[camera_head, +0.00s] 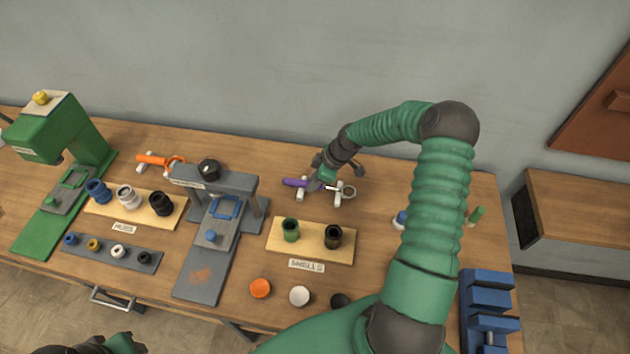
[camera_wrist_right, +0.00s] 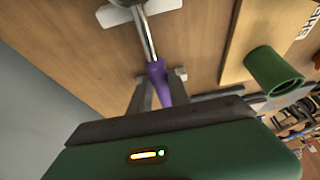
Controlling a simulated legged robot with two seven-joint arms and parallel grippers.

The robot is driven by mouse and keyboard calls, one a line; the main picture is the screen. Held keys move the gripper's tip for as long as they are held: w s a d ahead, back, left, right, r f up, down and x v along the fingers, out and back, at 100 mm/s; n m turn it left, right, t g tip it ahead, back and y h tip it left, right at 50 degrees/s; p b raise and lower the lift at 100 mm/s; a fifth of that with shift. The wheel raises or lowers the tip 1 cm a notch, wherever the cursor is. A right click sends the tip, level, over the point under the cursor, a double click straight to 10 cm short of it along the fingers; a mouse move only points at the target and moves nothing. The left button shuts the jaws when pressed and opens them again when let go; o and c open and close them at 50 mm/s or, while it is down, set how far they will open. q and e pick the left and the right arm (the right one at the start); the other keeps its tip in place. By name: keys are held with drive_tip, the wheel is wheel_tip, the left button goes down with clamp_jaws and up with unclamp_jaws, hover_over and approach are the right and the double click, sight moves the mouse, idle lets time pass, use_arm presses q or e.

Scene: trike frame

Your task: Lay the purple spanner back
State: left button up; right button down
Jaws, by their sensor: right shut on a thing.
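The purple spanner (camera_head: 294,183) is at the back of the bench, its purple handle to the left and its metal ring end to the right. It lies at two small white rests (camera_head: 337,199); I cannot tell whether it bears on both. My right gripper (camera_head: 319,182) is shut on the spanner from above. In the right wrist view, the purple handle (camera_wrist_right: 157,76) sits between the two fingers (camera_wrist_right: 160,92), and the metal shaft runs away past a white rest (camera_wrist_right: 115,13). My left gripper is not in view; only a bit of that arm shows at the bottom left.
A wooden board with green and black shells (camera_head: 290,230) is in front of the spanner. A grey press (camera_head: 212,183) stands left of it, and an orange spanner (camera_head: 152,160) lies further left. Blue blocks (camera_head: 488,300) are at the right. Bare bench lies around the rests.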

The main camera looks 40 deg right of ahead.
drive_tip(key=shift+s+d+f, duration=0.1)
drive_tip(key=shift+s+f, duration=0.05)
drive_tip(key=shift+s, duration=0.05)
drive_tip(key=shift+s+d+f+b, duration=0.1)
drive_tip(key=shift+d+f+b, duration=0.15)
drive_tip(key=shift+f+b, duration=0.1)
drive_tip(key=shift+a, duration=0.1)
drive_tip(key=shift+s+a, duration=0.1)
drive_tip(key=shift+a, duration=0.1)
drive_tip(key=c, duration=1.6)
unclamp_jaws()
drive_tip(key=shift+f, duration=0.15)
drive_tip(key=o, duration=0.5)
drive_tip(key=shift+w+d+f, duration=0.1)
drive_tip(key=shift+w+d, duration=0.05)
drive_tip(key=shift+w, duration=0.1)
drive_tip(key=shift+c, duration=0.2)
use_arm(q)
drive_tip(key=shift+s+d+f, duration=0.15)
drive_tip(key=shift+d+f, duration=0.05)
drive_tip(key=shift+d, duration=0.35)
use_arm(e)
drive_tip(key=shift+d, duration=0.2)
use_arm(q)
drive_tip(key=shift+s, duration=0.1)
